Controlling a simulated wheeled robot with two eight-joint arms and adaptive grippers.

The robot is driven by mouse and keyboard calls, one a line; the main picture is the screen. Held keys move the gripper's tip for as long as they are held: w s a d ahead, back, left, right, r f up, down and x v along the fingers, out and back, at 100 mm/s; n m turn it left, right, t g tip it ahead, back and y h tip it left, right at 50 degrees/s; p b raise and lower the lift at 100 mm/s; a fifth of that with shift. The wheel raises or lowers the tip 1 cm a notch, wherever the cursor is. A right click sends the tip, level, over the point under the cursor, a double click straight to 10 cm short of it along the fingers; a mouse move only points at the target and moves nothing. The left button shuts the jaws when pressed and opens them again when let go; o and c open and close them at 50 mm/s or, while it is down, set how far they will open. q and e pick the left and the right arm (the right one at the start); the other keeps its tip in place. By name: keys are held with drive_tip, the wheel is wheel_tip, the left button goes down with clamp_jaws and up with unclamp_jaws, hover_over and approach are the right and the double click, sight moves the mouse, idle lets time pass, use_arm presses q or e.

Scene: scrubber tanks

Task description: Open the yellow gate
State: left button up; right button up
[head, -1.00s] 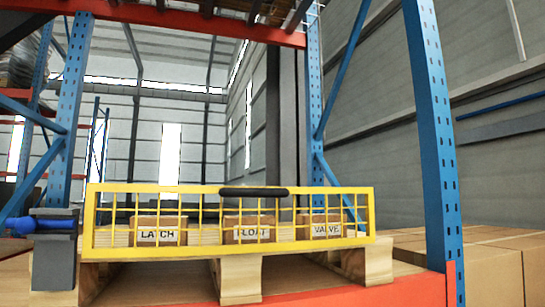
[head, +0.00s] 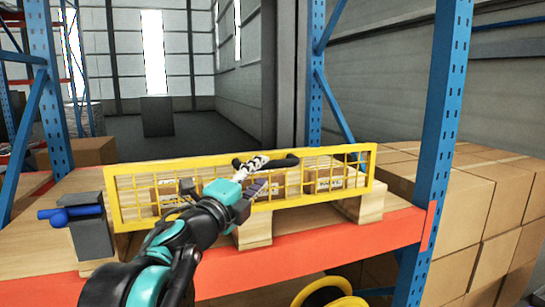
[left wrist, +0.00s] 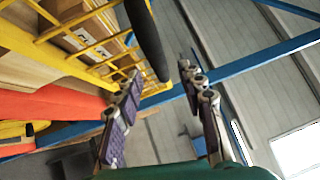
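The yellow gate (head: 357,158) is a mesh panel standing upright along the front of the pallet shelf, in front of small labelled boxes (head: 327,183). Its dark handle (head: 285,163) sits on the top rail near the middle. A grey post with a blue lever (head: 65,213) is at the gate's left end. My right gripper is out of view.
Blue rack uprights (head: 442,150) stand right and left of the shelf. An orange beam (head: 340,243) runs along its front. Cardboard boxes (head: 475,200) are stacked on the right. A yellow round object (head: 325,295) shows at the bottom.

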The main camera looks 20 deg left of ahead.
sight(265, 168)
use_arm(q)
drive_tip(key=p+x, duration=0.1)
drive_tip(key=x, duration=0.4)
drive_tip(key=shift+w, duration=0.4)
clamp_jaws()
